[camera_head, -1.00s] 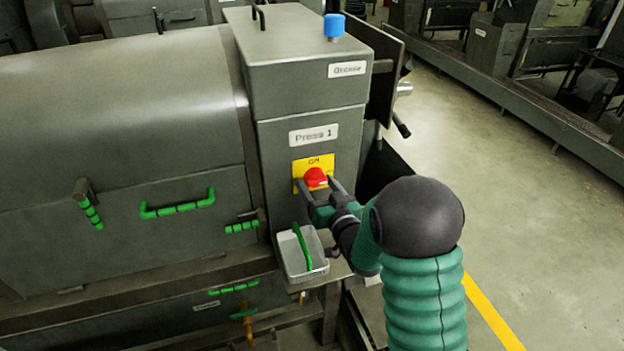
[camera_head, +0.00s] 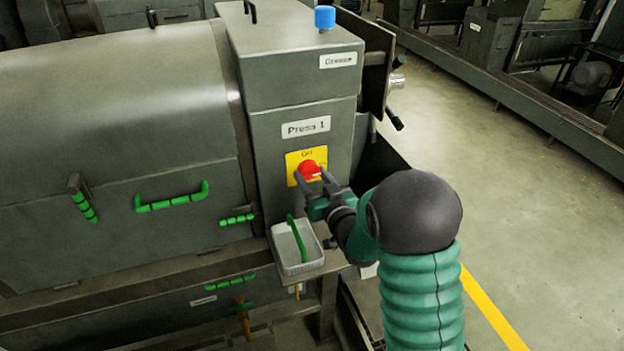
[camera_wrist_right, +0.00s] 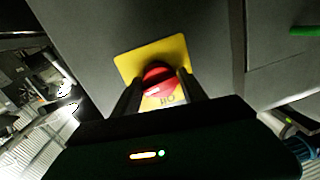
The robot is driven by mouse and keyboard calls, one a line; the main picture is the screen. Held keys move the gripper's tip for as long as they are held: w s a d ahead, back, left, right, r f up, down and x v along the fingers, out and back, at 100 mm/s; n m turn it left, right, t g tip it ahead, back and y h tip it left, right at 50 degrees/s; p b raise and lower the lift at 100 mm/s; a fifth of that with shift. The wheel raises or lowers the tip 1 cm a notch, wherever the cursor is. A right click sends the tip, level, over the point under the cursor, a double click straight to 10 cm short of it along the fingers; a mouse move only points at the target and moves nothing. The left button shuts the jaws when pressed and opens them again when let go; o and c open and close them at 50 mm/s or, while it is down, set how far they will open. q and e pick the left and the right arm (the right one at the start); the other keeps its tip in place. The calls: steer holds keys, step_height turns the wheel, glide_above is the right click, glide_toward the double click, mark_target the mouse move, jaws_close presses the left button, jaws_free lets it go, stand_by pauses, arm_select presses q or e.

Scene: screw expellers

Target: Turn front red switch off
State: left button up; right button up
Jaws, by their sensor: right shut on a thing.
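The red switch (camera_head: 309,169) sits on a yellow plate (camera_head: 293,159) on the front of the grey cabinet, below the "Press 1" label. In the right wrist view the red switch (camera_wrist_right: 158,79) lies between the two dark fingers, on its yellow plate (camera_wrist_right: 128,66). My right gripper (camera_head: 312,178) is at the switch with a finger on each side, shut on it. In the wrist view the right gripper (camera_wrist_right: 160,90) hides the lower sides of the plate. My left gripper is not in view.
Green handles (camera_head: 172,202) stick out from the machine on the left. A blue cap (camera_head: 325,17) stands on top of the cabinet. Open floor (camera_head: 540,200) lies to the right.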

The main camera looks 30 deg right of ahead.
steer(key=n+b, duration=0.6)
steer(key=n, duration=0.2)
steer(key=shift+d+f+g, duration=0.1)
steer(key=shift+g, duration=0.2)
steer(key=n+b, duration=0.4)
steer(key=n, duration=0.1)
steer(key=shift+h, duration=0.4)
steer(key=shift+r+n+g+b, duration=0.15)
steer(key=shift+n+b, duration=0.5)
steer(key=shift+n, duration=0.05)
steer(key=shift+r+n+g+b, duration=0.15)
steer(key=shift+n+b, duration=0.45)
steer(key=shift+n, duration=0.1)
steer(key=shift+r+h, duration=0.15)
steer(key=shift+h, duration=0.15)
steer(key=o, duration=1.3)
steer(key=shift+w+d, duration=0.1)
